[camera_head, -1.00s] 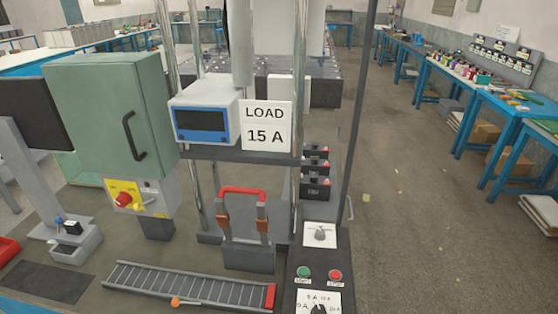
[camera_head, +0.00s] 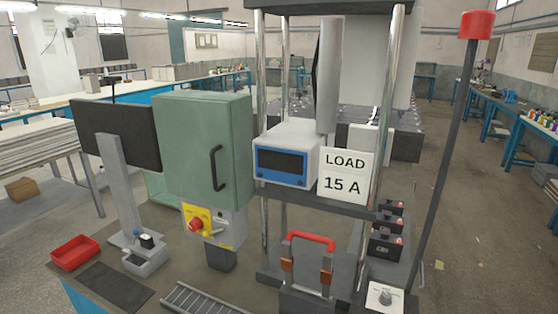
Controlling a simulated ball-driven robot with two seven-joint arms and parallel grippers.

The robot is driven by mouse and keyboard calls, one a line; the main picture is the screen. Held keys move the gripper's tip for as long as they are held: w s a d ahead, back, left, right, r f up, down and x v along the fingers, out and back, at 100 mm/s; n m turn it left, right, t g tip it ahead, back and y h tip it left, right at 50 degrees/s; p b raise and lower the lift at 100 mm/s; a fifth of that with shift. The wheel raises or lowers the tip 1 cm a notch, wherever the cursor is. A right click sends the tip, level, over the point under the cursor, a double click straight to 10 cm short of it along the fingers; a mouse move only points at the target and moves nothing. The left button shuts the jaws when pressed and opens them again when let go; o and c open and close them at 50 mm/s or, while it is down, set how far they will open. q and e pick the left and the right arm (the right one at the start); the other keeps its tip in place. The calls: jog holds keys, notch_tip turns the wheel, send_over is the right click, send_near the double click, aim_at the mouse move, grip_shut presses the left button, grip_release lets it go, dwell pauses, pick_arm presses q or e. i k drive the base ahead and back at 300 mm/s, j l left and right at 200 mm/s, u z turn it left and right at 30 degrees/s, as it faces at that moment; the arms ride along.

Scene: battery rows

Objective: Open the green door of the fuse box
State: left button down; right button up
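The fuse box (camera_head: 243,150) is a green cabinet in the middle left of the head view. Its green door (camera_head: 185,150) is shut and has a black bar handle (camera_head: 217,168) near its right edge. Below the door is a grey panel with a red rotary knob on a yellow plate (camera_head: 197,222) and a small lever beside it. Neither of my grippers is in view.
A metal rack right of the box holds a blue-fronted meter (camera_head: 283,165) and a "LOAD 15 A" sign (camera_head: 345,175). Below stands a red-handled switch (camera_head: 309,242). A pole with a red top (camera_head: 477,25) rises at right.

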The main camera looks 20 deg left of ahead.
aim_at(194, 136)
jog(key=u, duration=1.3)
